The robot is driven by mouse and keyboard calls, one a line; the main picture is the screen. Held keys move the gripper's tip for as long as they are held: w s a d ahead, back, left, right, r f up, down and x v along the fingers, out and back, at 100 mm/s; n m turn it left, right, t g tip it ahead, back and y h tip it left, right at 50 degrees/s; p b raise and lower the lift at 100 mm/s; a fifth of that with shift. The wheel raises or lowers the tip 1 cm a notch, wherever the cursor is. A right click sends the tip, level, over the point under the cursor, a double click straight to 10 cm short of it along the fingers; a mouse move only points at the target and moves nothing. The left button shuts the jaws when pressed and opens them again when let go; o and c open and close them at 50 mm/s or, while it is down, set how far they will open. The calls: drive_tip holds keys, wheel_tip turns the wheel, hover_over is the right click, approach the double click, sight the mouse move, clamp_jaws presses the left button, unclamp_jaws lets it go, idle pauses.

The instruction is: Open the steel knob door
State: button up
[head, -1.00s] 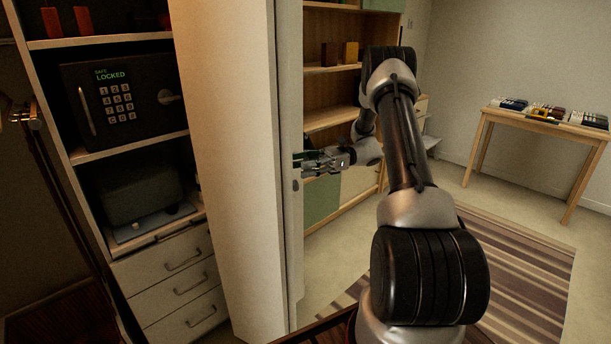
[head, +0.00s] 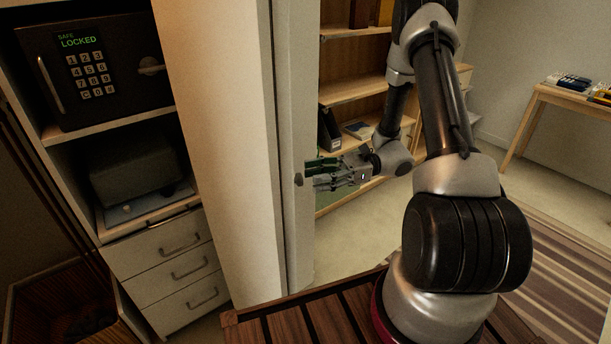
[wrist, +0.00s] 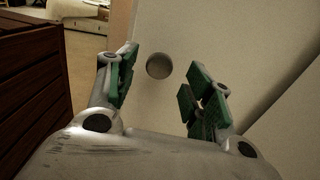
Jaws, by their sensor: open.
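A round steel knob (wrist: 159,66) sits on a pale, flat door (wrist: 215,45) in the wrist view. In the head view the door (head: 292,130) is seen nearly edge-on, and the small knob (head: 299,179) shows on it. My gripper (wrist: 160,82) is open, with its green-padded fingers to either side of the knob in the picture. In the head view my gripper (head: 310,176) points left at the knob from close by. I cannot tell whether the knob is between the fingertips or just beyond them. Nothing is held.
A cream wall panel (head: 220,130) stands left of the door. Further left, shelves hold a black safe (head: 95,65) reading "LOCKED" and a grey box (head: 135,170), above drawers (head: 175,265). Behind my arm is a wooden bookshelf (head: 350,88). A table (head: 545,95) stands at right.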

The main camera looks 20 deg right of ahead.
drive_tip(key=shift+a, duration=1.95)
